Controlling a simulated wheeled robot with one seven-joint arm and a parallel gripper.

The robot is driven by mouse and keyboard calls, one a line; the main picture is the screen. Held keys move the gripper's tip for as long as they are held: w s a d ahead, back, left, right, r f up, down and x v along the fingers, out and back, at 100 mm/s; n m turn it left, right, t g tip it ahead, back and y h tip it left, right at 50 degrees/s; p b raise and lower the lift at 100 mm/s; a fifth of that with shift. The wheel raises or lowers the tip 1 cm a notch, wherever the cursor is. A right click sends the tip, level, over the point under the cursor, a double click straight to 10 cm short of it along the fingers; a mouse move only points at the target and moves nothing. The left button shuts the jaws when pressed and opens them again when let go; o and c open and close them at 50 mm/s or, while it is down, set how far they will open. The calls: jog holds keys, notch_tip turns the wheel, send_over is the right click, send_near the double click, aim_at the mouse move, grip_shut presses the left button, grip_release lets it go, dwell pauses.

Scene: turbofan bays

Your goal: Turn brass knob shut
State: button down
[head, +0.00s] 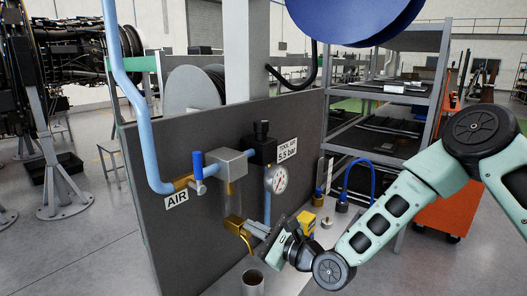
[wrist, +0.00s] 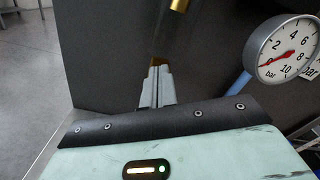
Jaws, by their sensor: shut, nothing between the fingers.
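A brass fitting (head: 233,223), which looks like the brass knob, sits low on the dark panel below the grey box, with a thin brass tube curving down from it. My gripper (head: 252,228) is right beside it on its right, fingers pointing at it. In the wrist view my gripper (wrist: 157,72) has its fingers together and empty. A bit of brass (wrist: 159,61) shows just behind the fingertips, mostly hidden by them. I cannot tell whether they touch. Another brass end (wrist: 179,4) shows at the top of that view.
The dark panel (head: 165,235) carries a blue air pipe (head: 137,115), a blue-handled valve (head: 198,167), a grey box (head: 229,163) and a pressure gauge (head: 276,180). A metal cup (head: 253,284) stands under the brass tube. Bottles and a shelf rack (head: 432,90) are to the right.

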jog(key=shift+r, duration=0.2)
jog(key=v, duration=0.6)
jog(key=shift+s+a, duration=0.1)
